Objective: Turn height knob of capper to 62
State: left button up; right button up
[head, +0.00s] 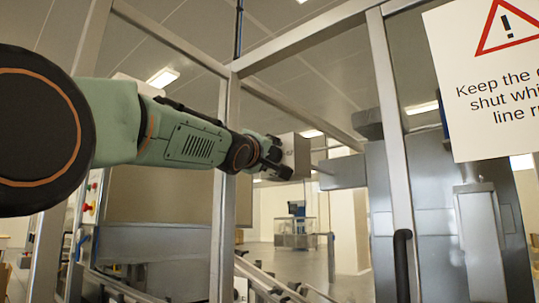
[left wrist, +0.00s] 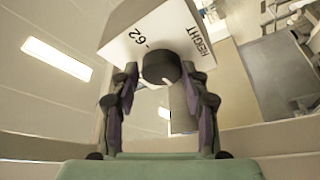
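The height knob (left wrist: 161,68) is a round black knob on a pale box (left wrist: 150,35) that reads "HEIGHT" and "62" in the left wrist view. The small box (head: 297,150) also shows in the head view, at the end of a grey bracket; its knob is hard to make out there. My left gripper (left wrist: 160,72) has one finger on each side of the knob, with narrow gaps seeming to show between fingertips and knob. It also shows in the head view (head: 277,160), right up at the box. The knob's pointer is too small to read. My right gripper is out of view.
A metal frame post (head: 226,190) stands behind my left arm. A nearer post (head: 392,150) with a black handle (head: 402,262) stands right of the box. A warning sign (head: 490,85) hangs at upper right. Grey machine housing (head: 375,190) lies behind.

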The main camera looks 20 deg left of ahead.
pick_arm(q)
jog(key=shift+w, duration=0.1)
jog(key=c, duration=0.6)
jog(key=shift+m, duration=0.4)
jog(key=shift+a+m+t+h+p, duration=0.1)
jog(key=shift+m+t+h+p, duration=0.35)
jog(key=shift+m, duration=0.65)
jog(key=shift+a+m+t+h+p, duration=0.15)
jog(key=shift+m+h+p, duration=0.7)
jog(key=shift+m, duration=0.6)
jog(key=shift+m+t+h+p, duration=0.1)
jog(key=shift+m+h+p, duration=0.65)
jog(key=shift+m, duration=0.7)
